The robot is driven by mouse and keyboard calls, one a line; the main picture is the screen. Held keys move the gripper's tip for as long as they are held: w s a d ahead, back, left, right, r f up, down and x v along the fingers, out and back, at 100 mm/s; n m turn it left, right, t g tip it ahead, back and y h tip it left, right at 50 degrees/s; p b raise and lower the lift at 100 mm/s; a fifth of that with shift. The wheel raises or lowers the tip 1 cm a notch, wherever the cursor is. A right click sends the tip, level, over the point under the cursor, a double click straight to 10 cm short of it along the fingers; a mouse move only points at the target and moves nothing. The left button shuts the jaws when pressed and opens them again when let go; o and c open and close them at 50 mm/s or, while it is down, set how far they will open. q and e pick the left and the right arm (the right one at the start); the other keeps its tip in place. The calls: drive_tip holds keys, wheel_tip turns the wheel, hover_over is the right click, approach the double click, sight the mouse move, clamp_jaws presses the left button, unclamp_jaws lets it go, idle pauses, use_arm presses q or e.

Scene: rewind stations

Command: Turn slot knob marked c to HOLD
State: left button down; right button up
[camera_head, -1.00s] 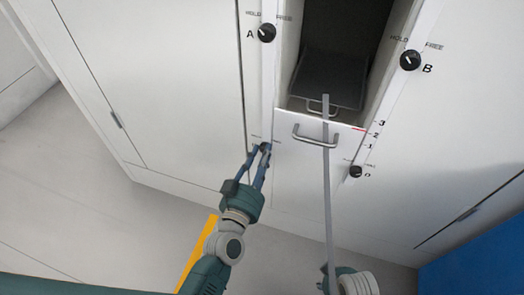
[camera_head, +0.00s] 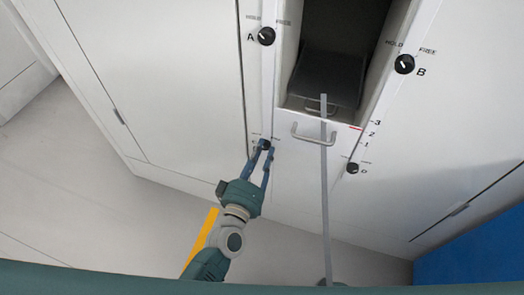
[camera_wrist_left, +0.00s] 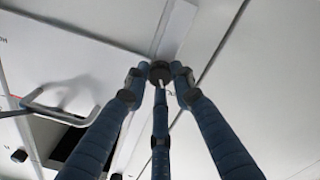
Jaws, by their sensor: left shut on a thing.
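A small dark knob (camera_head: 266,145) sits on the white panel strip left of the open drawer, below knob A. Its own letter is hidden or too small to read. My left gripper (camera_head: 265,149) has its blue fingers around this knob. In the left wrist view the round dark knob (camera_wrist_left: 160,72) shows between the fingertips, with a pale mark on its lower side. The fingers are shut on it from both sides. My right gripper does not show.
Knob A (camera_head: 266,36) and knob B (camera_head: 404,64) stand higher, and knob D (camera_head: 352,168) is lower right. The drawer (camera_head: 300,160) has a curved handle (camera_head: 314,136). A long grey bar (camera_head: 325,200) crosses in front of it. Blue surface (camera_head: 475,250) at lower right.

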use_arm(q)
drive_tip(key=shift+n, duration=1.2)
drive_tip(key=shift+a, duration=0.1)
drive_tip(key=c, duration=1.5)
unclamp_jaws()
drive_tip(key=shift+o, duration=0.2)
drive_tip(key=shift+s, duration=0.15)
drive_tip(key=v, duration=0.7)
